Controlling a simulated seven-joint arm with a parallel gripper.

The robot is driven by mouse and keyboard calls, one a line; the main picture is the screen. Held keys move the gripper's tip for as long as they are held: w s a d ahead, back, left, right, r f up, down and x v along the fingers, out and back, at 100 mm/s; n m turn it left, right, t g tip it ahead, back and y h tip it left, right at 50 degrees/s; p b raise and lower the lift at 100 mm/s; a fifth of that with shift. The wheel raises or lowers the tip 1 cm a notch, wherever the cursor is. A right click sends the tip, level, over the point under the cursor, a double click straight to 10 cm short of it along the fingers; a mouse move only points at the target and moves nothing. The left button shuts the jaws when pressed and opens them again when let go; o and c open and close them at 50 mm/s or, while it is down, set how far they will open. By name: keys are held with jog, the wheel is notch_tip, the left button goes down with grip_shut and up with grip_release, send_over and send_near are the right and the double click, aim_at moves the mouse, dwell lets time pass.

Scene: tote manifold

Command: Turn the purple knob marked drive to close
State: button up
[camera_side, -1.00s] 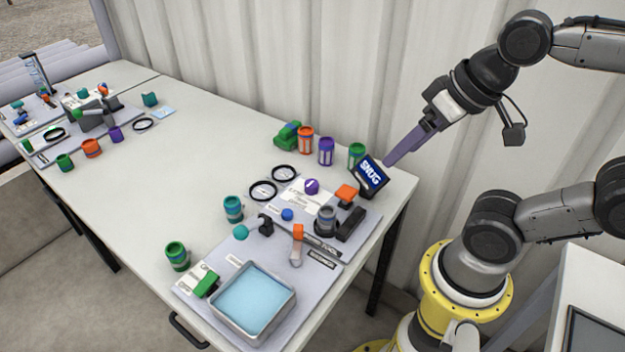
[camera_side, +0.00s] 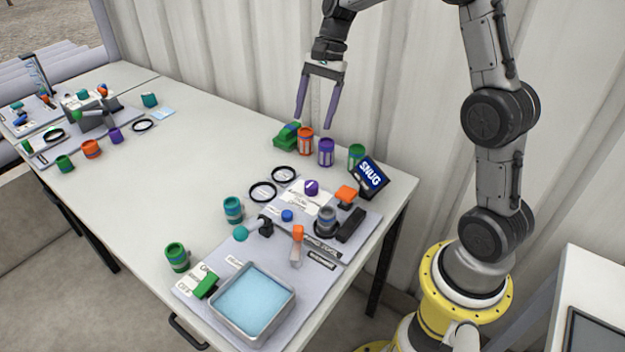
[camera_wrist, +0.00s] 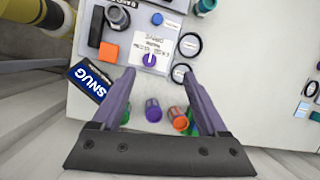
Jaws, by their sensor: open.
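The purple knob (camera_side: 311,187) sits on the grey manifold plate (camera_side: 352,226), beside a white label. In the wrist view the knob (camera_wrist: 150,59) has a white pointer line and stands next to the label, whose lettering appears upside down. My gripper (camera_side: 315,122) is open and empty, pointing down above the back of the table. It is behind and above the knob, well apart from it. In the wrist view its two fingers (camera_wrist: 160,84) spread either side of the knob's line, with canisters showing between them.
Purple (camera_side: 326,152), orange (camera_side: 305,141) and green (camera_side: 356,155) canisters stand below my gripper, near a green block (camera_side: 287,136). A SNUG display (camera_side: 371,177) stands right of the knob. Black rings (camera_side: 263,191) lie left. A blue-filled tray (camera_side: 254,302) is in front. The table's middle is clear.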

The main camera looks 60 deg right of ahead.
jog(key=m+g, duration=0.1)
send_near(312, 183)
jog(key=shift+y, duration=0.4)
jog(key=x, duration=0.9)
jog(key=shift+d+f, duration=0.25)
jog(key=shift+d, duration=0.05)
grip_shut()
